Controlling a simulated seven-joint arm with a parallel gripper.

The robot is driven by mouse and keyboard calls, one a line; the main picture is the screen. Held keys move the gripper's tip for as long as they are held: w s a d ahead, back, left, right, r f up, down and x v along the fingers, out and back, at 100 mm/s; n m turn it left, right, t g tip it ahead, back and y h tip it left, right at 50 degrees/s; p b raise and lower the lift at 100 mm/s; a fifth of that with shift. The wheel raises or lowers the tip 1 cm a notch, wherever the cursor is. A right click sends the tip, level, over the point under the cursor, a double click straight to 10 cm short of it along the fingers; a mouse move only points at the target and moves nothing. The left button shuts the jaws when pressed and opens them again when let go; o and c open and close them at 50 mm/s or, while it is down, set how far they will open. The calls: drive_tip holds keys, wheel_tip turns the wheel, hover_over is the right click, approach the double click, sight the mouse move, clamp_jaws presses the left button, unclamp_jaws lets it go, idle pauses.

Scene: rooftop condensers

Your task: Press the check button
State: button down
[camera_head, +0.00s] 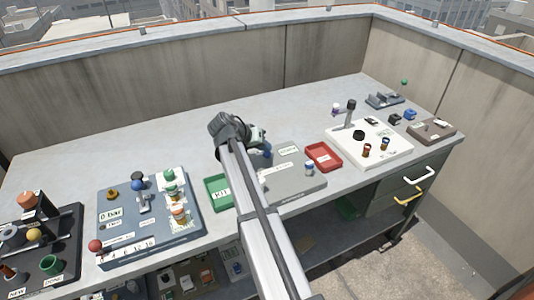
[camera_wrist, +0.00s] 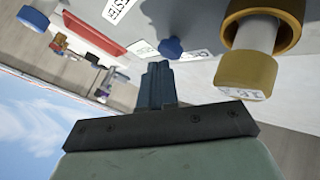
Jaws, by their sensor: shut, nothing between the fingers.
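My gripper (camera_wrist: 158,66) shows in the wrist view with its two dark blue fingers together and nothing between them. A round blue button-like knob (camera_wrist: 171,46) shows just beyond the fingertips; whether they touch it I cannot tell. A small white label (camera_wrist: 142,47) lies beside it, too blurred to read, so I cannot confirm it is the check button. My arm hides part of that panel, and the knob cannot be made out there.
A red tray (camera_head: 323,157) and a green tray (camera_head: 219,192) flank the panel. A white board (camera_head: 390,153) stands right, a blue-grey console (camera_head: 133,232) left. The bench behind is clear.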

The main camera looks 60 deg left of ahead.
sight(264, 154)
drive_tip(key=shift+d+f, duration=0.2)
drive_tip(key=shift+f, duration=0.75)
idle(0.8)
drive_tip(key=shift+r, duration=0.15)
idle(0.4)
drive_tip(key=shift+a+r, duration=0.2)
drive_tip(key=shift+r, duration=0.7)
drive_tip(key=shift+r, duration=0.1)
drive_tip(key=shift+r, duration=2.5)
